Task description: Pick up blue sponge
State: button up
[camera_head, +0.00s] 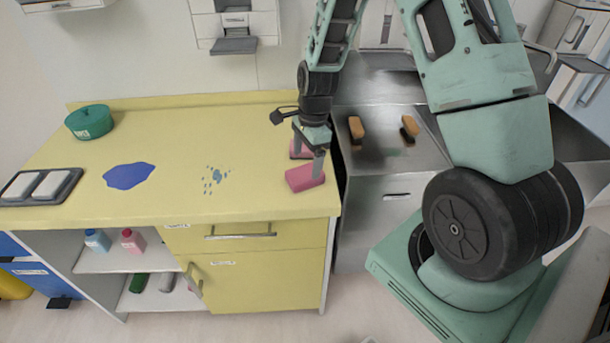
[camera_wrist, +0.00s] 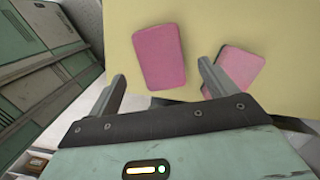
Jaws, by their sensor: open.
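No blue sponge shows in either view. Two pink sponges lie at the right end of the yellow counter: the nearer one (camera_head: 305,178) below my gripper, the other (camera_head: 301,150) mostly hidden behind it. My gripper (camera_head: 309,162) is open and points down over them. In the wrist view, one pink sponge (camera_wrist: 158,57) lies ahead between the open fingers (camera_wrist: 162,73). The other sponge (camera_wrist: 240,68) is partly covered by the right finger. Nothing is held. A flat, irregular blue patch (camera_head: 128,176) lies on the counter at the left; it looks like a spill.
The yellow counter (camera_head: 250,125) has small blue spots (camera_head: 216,177) mid-surface. A green pot (camera_head: 89,122) and a tray (camera_head: 62,197) with two white blocks stand left. Right is a metal sink unit (camera_head: 385,160) with two orange-brown brushes (camera_head: 357,128). Bottles (camera_head: 132,240) stand on shelves below.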

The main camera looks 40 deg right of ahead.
aim_at(305, 172)
jog(key=shift+w+a+f+p, duration=0.15)
jog(key=shift+f+p, duration=0.4)
jog(key=shift+f, duration=1.55)
jog(key=c, duration=1.2)
jog(key=shift+o, duration=0.2)
jog(key=shift+r, duration=0.15)
notch_tip(305, 172, up, 10)
jog(key=b, duration=0.2)
jog(key=o, duration=0.4)
jog(key=shift+c, duration=1.3)
